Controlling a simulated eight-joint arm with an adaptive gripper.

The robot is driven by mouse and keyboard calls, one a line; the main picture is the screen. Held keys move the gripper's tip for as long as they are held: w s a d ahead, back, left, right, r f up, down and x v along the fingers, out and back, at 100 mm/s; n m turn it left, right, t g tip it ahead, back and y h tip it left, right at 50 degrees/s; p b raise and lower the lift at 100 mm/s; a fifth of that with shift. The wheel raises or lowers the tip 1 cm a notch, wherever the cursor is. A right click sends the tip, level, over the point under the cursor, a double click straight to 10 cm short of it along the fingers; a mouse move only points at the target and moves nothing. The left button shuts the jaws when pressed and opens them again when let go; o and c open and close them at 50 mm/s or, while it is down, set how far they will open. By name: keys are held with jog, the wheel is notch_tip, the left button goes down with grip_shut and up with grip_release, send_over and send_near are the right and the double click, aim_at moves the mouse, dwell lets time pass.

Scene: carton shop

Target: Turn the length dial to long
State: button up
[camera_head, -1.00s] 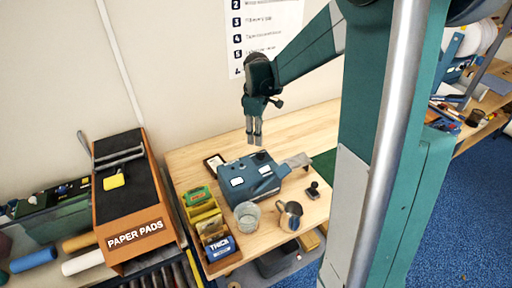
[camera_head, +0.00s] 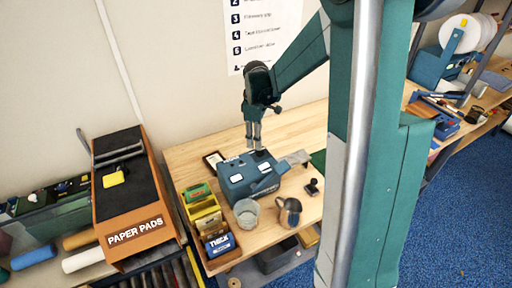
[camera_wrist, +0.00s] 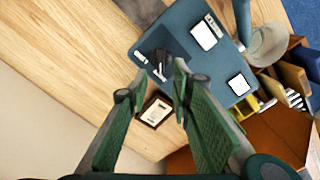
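The blue machine (camera_head: 236,190) sits on the wooden table, with two white panels on its top. It also shows in the wrist view (camera_wrist: 185,22). A black dial (camera_wrist: 162,60) stands on a dark patch of its top near one edge, with small pale marks beside it; I cannot read its setting. My gripper (camera_head: 254,147) points down just above the back of the machine. In the wrist view its two green fingers (camera_wrist: 152,82) are apart and empty, with the dial just beyond the tips. I cannot tell any contact with the dial.
A glass (camera_head: 246,212), a metal jug (camera_head: 288,211) and a black stamp-like object (camera_head: 312,187) stand in front of the machine. A box tray (camera_head: 224,262) is at the left front. A framed card (camera_head: 213,160) lies behind. The table's back is clear.

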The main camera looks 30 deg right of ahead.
aim_at(260, 152)
jog(key=shift+f, duration=1.95)
grip_shut()
